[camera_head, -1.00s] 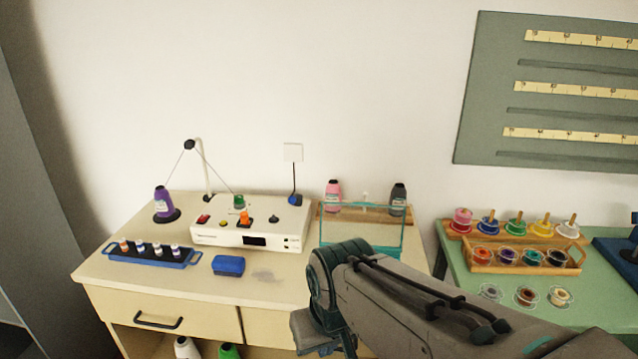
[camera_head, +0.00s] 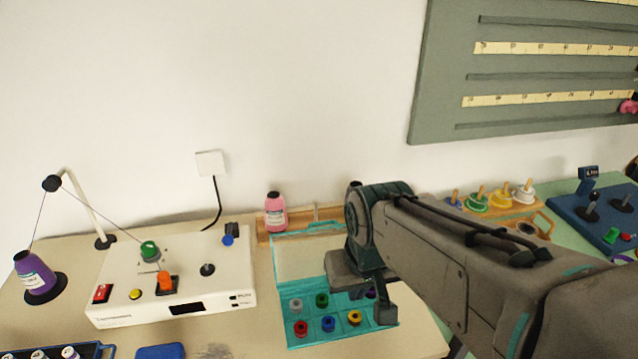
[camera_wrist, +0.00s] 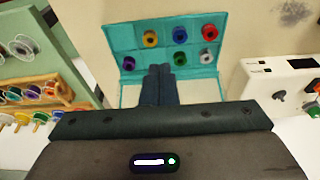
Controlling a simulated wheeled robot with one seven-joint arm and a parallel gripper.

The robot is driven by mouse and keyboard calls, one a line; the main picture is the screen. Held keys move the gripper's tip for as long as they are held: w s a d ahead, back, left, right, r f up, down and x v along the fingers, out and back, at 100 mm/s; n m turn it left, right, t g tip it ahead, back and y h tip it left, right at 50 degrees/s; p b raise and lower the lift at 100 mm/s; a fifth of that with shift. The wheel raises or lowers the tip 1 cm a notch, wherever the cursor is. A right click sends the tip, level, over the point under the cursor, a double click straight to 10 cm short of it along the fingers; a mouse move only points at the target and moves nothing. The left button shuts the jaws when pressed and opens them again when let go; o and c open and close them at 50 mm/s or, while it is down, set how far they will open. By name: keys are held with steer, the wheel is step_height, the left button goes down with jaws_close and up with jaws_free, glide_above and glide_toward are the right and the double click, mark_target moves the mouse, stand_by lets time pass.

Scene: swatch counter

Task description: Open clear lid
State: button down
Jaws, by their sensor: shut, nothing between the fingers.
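The teal case (camera_head: 290,325) stands on the cream counter with several coloured bobbins in its tray. Its clear lid (camera_head: 305,250), teal-rimmed, is open and lies back behind the tray, toward the wooden rack. In the wrist view the tray (camera_wrist: 134,71) shows at the top, with the lid (camera_wrist: 205,92) below it. My gripper (camera_head: 383,312) is shut and empty at the right of the case in the head view. In the wrist view the fingertips (camera_wrist: 160,70) overlap the border between lid and tray; contact cannot be told. My arm hides the lid's right part.
A white machine (camera_head: 185,280) with a thread arm stands to the left, and a purple thread cone (camera_head: 36,275) beyond it. A pink bottle (camera_head: 275,212) stands behind the case on the wooden rack. Spool racks (camera_wrist: 45,90) stand on the neighbouring green counter.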

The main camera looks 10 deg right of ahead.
steer(key=w+a+r+g+p, duration=0.1)
steer(key=w+r+g+p, duration=0.15)
steer(key=w, duration=1.15)
steer(key=w+a+r+g+p, duration=0.1)
steer(key=w+r+p, duration=0.15)
steer(key=w, duration=1.25)
steer(key=s+f, duration=0.5)
steer(key=f, duration=0.2)
steer(key=shift+d+f+p, duration=0.2)
steer(key=shift+f+p, duration=0.2)
